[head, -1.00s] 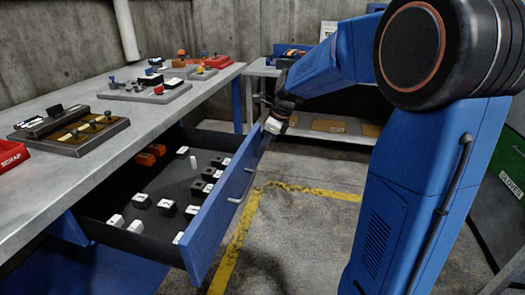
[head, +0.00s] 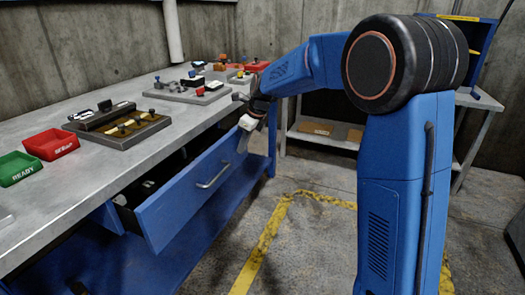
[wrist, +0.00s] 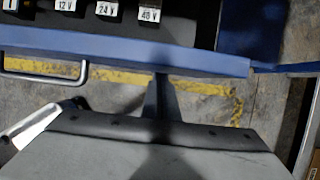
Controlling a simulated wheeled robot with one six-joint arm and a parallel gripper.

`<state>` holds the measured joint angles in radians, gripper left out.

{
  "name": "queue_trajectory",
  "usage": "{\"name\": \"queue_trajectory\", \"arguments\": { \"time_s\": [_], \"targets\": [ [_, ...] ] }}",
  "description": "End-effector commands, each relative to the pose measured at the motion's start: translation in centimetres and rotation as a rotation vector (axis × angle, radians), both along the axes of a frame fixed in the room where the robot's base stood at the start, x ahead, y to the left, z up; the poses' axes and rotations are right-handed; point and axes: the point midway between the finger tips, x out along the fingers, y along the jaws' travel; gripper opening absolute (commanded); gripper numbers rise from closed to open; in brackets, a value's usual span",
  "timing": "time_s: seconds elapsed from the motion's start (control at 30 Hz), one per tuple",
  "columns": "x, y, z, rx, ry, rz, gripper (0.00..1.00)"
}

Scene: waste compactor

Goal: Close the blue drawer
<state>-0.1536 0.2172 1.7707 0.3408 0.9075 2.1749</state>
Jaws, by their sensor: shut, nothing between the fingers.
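The blue drawer (head: 185,205) stands partly open under the workbench in the head view. Its metal handle (head: 213,178) is on the front panel. In the wrist view the drawer's blue front (wrist: 120,52) crosses the upper picture, with the handle (wrist: 45,76) at left. My gripper (head: 247,123) is at the far end of the drawer front, on its outer side. In the wrist view my gripper (wrist: 161,80) is shut and empty, its tips at or very close to the blue front; contact is hard to tell. Blocks labelled 12 V (wrist: 67,5) and 24 V (wrist: 107,9) lie inside.
The workbench top (head: 75,180) holds a red bin (head: 51,144), a green bin (head: 17,168) and several trays of parts. A second table (head: 320,135) stands at the back. The floor beside the drawer, with a yellow line (head: 265,245), is clear.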

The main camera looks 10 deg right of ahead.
Motion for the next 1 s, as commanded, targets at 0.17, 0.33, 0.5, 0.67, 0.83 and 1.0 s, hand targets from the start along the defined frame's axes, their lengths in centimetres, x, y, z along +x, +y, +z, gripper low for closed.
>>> {"name": "queue_trajectory", "arguments": {
  "time_s": [0.17, 0.33, 0.5, 0.67, 0.83, 1.0],
  "targets": [
    [2.7, 3.8, 0.0, 0.0, 0.0, 0.003, 0.0],
    [4.6, 6.4, -0.1, -0.001, 0.001, 0.002, 0.0],
    [5.9, 8.1, 0.0, 0.001, 0.001, 0.0, 0.0],
    [6.5, 8.9, 0.0, 0.001, -0.001, 0.001, 0.0],
    [6.7, 9.3, 0.1, 0.002, -0.004, -0.001, 0.0],
    [6.8, 9.4, 0.2, 0.005, -0.007, -0.001, 0.0]
  ]
}}
